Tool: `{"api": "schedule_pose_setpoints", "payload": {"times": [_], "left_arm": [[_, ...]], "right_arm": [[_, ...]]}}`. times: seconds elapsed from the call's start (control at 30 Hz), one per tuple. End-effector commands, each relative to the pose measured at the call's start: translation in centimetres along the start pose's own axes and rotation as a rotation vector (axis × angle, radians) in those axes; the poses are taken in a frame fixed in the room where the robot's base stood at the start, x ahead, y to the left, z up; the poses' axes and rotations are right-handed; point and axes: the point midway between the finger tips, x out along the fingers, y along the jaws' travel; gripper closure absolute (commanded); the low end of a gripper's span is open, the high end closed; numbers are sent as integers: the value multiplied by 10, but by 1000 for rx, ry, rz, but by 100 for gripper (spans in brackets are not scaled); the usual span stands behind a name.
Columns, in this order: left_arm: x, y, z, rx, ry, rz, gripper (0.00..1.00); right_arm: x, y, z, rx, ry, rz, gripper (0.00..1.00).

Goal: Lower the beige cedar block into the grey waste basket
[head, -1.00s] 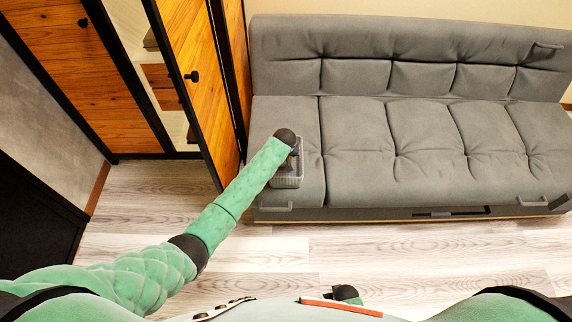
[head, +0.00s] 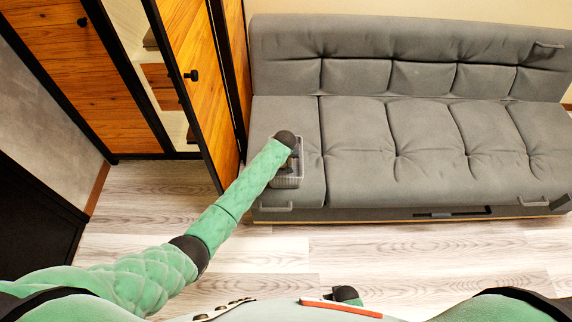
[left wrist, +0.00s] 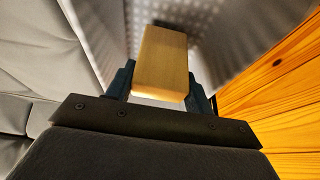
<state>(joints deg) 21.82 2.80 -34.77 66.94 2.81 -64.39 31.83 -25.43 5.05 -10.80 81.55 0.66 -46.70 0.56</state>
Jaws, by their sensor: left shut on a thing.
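The grey waste basket (head: 289,182) stands on the left seat of the sofa, partly hidden by my left arm. My left gripper (left wrist: 157,84) is shut on the beige cedar block (left wrist: 163,55), with a finger on each side of it. In the left wrist view the basket's perforated grey wall (left wrist: 105,30) surrounds the block, which looks to be at or inside the basket's opening. I cannot tell how far the block is above the bottom. In the head view my left wrist is over the basket and hides the block. My right gripper's fingers do not show.
The grey sofa (head: 440,150) extends right of the basket, its seat clear. A wooden cabinet door (head: 193,85) stands open close to the left of the basket and my arm. Bare wooden floor (head: 400,250) lies in front of the sofa.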

Motion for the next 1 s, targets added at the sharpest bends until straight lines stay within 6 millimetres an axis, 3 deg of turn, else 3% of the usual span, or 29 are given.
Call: {"api": "schedule_pose_setpoints", "payload": {"times": [1.0], "left_arm": [[12, 0, 5, 0, 0, 0, 71]], "right_arm": [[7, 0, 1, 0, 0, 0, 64]]}}
